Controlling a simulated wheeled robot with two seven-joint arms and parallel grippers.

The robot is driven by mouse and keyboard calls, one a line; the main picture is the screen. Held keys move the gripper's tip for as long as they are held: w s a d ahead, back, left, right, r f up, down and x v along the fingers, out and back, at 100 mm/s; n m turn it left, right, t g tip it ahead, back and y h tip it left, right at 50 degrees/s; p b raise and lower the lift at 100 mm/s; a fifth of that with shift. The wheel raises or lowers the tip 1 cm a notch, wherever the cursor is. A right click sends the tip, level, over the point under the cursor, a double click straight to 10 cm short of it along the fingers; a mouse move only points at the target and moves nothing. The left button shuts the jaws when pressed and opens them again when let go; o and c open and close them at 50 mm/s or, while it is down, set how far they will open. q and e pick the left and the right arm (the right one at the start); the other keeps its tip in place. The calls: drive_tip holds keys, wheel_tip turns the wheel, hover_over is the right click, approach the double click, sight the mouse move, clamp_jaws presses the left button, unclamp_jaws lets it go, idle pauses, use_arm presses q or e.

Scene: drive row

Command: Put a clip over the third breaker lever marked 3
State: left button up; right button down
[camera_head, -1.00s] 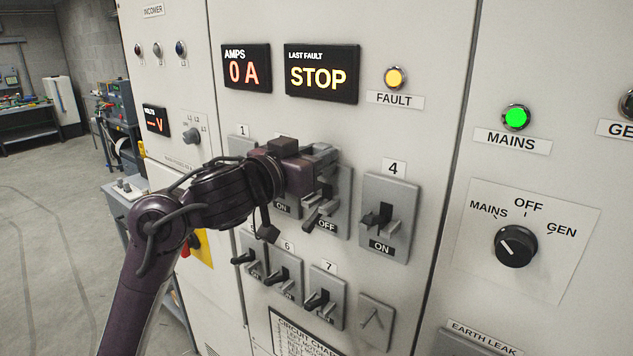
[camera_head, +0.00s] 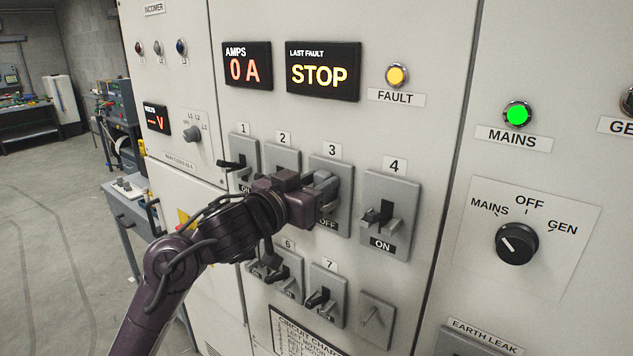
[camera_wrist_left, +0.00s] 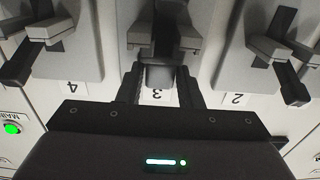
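Breaker 3 (camera_head: 343,222) is a grey plate with its number above and "OFF" below. My left gripper (camera_head: 325,190) is in front of it and hides most of its lever. In the upside-down left wrist view, the gripper's dark fingers (camera_wrist_left: 161,88) stand either side of a small grey piece, which looks like the clip (camera_wrist_left: 160,73). They appear shut on it. The dark lever of breaker 3 (camera_wrist_left: 165,30) shows just beyond the clip, between two grey side blocks. I cannot tell whether the clip touches the lever. My right gripper is out of view.
Breaker 4 (camera_head: 401,240), marked ON, stands to the right; breaker 2 (camera_head: 284,160) and breaker 1 (camera_head: 243,150) stand to the left. Breaker 7 (camera_head: 327,294) and others form a row below. A rotary selector (camera_head: 517,243) is farther right.

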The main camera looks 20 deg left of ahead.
use_arm(q)
drive_tip(key=shift+o, duration=1.4)
drive_tip(key=shift+r, duration=0.2)
drive_tip(key=shift+s+a, duration=0.1)
drive_tip(key=shift+s, duration=0.1)
drive_tip(key=v, duration=1.1)
drive_tip(key=shift+s+b, duration=0.35)
drive_tip(key=shift+b, duration=0.05)
drive_tip(key=shift+a+r, duration=0.1)
